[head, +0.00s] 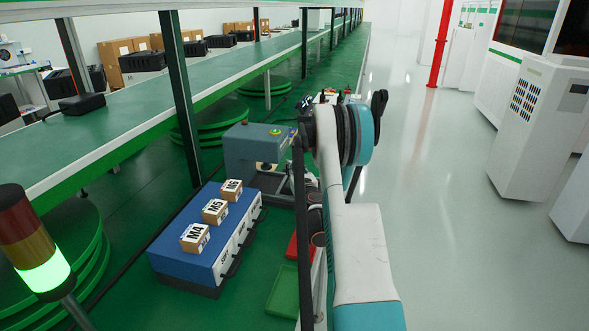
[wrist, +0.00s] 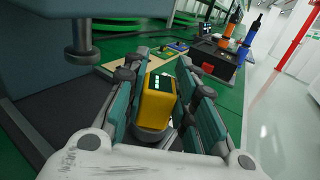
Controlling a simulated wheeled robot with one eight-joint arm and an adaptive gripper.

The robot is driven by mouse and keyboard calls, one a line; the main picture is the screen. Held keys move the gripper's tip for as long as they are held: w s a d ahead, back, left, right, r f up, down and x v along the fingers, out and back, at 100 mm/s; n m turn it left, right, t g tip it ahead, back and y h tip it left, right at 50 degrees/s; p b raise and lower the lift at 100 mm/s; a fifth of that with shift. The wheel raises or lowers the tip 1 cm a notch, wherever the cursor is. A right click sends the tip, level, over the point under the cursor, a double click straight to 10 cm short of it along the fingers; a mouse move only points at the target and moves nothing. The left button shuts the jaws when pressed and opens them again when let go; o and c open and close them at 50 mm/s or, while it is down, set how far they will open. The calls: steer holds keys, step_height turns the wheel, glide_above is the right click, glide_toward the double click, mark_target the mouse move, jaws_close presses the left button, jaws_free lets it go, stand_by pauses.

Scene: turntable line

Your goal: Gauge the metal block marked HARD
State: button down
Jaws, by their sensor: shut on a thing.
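In the wrist view my gripper (wrist: 158,100) is shut on a yellow handheld device (wrist: 155,106) with a dark, lit display on its top. The teal finger pads stand on both sides of it. Whether its lower end touches anything is hidden. A tan board (wrist: 115,66) lies beyond the fingers, with small blue and yellow things (wrist: 176,47) near its far end.
A blue-grey press (head: 258,143) stands left of my arm; its post (wrist: 82,45) is close to the left finger. A black box (wrist: 212,58) with upright screwdrivers is beyond on the right. A blue drawer cabinet (head: 182,262) carries M4, M5 and M6 boxes. The right aisle is clear.

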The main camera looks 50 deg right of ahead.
mark_target(296, 171)
steer(key=shift+f, duration=0.1)
stand_by(0.3)
steer(key=c, duration=1.2)
jaws_free()
steer(key=v, duration=0.7)
steer(key=shift+s+a, duration=0.1)
steer(key=shift+s, duration=0.15)
